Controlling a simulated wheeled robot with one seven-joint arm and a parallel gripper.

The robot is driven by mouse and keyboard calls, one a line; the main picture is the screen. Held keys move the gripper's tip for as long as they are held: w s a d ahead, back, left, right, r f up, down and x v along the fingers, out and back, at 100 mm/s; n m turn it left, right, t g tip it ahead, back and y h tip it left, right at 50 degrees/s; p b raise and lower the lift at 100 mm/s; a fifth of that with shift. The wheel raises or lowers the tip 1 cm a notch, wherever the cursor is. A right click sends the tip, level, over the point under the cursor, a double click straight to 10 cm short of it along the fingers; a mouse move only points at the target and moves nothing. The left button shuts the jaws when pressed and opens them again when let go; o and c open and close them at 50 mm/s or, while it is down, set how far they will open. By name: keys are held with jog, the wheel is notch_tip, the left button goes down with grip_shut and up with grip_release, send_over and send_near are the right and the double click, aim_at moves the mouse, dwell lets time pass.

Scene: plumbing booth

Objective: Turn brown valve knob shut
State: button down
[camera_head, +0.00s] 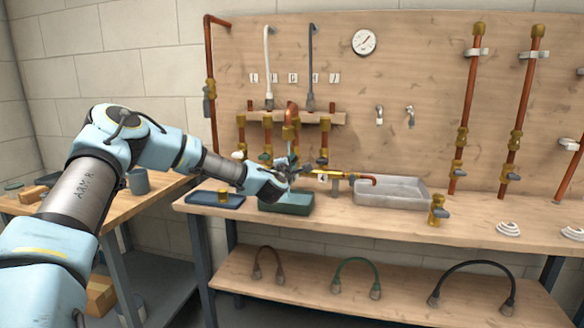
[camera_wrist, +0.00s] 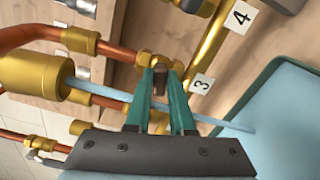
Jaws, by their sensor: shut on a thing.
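The brown valve knob (camera_wrist: 160,84) is a small dark brown piece on brass pipework, seen in the wrist view. My gripper (camera_wrist: 161,76) has two green fingers, one on each side of the knob, shut on it. In the head view my gripper (camera_head: 289,166) is at the pipe assembly above the bench, and the knob is hidden or too small to make out there. A light blue stream (camera_wrist: 95,98) runs from a wide brass outlet (camera_wrist: 30,77) past my fingers to the teal tub (camera_wrist: 270,100). The tub (camera_head: 287,207) stands on the bench below my gripper.
A grey tray (camera_head: 420,190) and a brass valve (camera_head: 437,210) stand on the bench to the right. A dark blue tray (camera_head: 200,197) lies to the left. Copper pipes (camera_wrist: 110,48) run close to my fingers. Tags 3 (camera_wrist: 203,83) and 4 (camera_wrist: 241,17) are nearby.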

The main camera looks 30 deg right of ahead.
jog(key=shift+d+r+m+b, duration=0.1)
jog(key=shift+r+m+b, duration=0.2)
jog(key=shift+m, duration=0.35)
jog(key=shift+d+r+m+b, duration=0.1)
jog(key=shift+m+b, duration=0.3)
jog(key=shift+m, duration=0.25)
jog(key=c, duration=0.9)
grip_release()
jog(key=shift+o, duration=0.6)
jog(key=shift+s+a+f, duration=0.1)
jog(key=shift+a+f, duration=0.05)
jog(key=b+v, duration=0.2)
jog(key=v, duration=0.8)
jog(key=shift+s+a+f, duration=0.2)
jog(key=shift+a+f, duration=0.1)
jog(key=shift+a, duration=0.05)
